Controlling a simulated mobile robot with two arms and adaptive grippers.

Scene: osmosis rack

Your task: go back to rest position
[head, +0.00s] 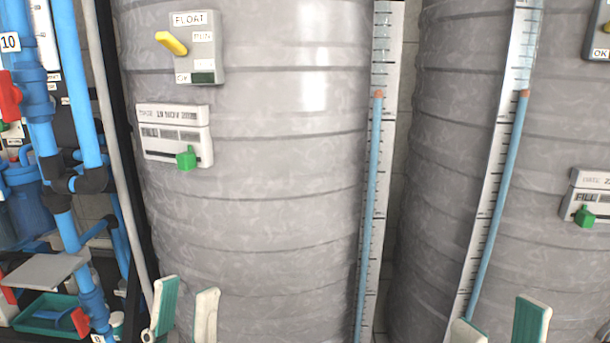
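My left gripper (184,312) shows at the bottom left, in front of the lower part of a large grey tank (250,220). Its two pale fingers with green pads stand upright and apart, with nothing between them. My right gripper (497,328) shows at the bottom right, in front of a second grey tank (540,130). Its two fingers are also apart and empty, and their lower parts are cut off by the frame edge. Neither gripper appears to touch anything. My arms are out of view below.
The left tank carries a float switch box (205,48) with a yellow lever and a fill panel (176,136) with a green knob. Level gauges (385,90) run down both tanks. Blue pipes (40,100), a grey plate (42,271) and a green tray (48,318) are at left.

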